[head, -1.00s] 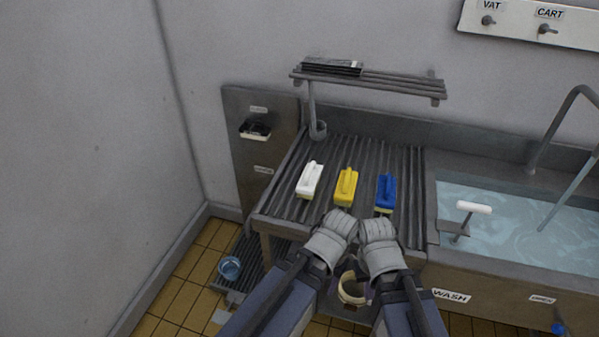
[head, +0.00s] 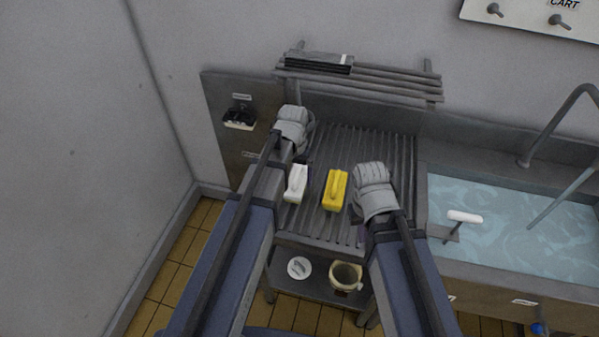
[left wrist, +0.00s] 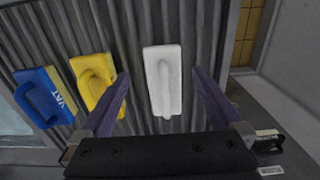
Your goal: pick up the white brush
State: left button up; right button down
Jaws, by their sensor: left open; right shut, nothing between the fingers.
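The white brush (head: 297,184) lies on the ribbed drainboard (head: 345,145), with its handle on top. In the left wrist view the white brush (left wrist: 163,78) appears between the spread fingers of my left gripper (left wrist: 161,84), with a gap on each side. In the head view my left gripper (head: 293,128) is beyond the brush's far end, its fingertips hidden. My right gripper (head: 374,190) is shut and empty, right of the yellow brush.
The yellow brush (head: 335,190) lies right of the white one. The blue brush (left wrist: 44,97) lies beyond it in the left wrist view and is hidden in the head view. A water-filled sink (head: 490,215) is on the right. A slatted shelf (head: 395,88) hangs behind.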

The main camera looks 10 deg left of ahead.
aim_at(293, 187)
pick_arm(q)
jog(key=shift+a+f+b, duration=0.2)
jog(key=shift+f+b, duration=3.8)
pick_arm(e)
jog(key=shift+f, duration=4)
jog(key=shift+r, duration=0.1)
pick_arm(q)
jog(key=c, duration=1.4)
jog(key=shift+r, duration=0.15)
jog(key=shift+c, duration=0.2)
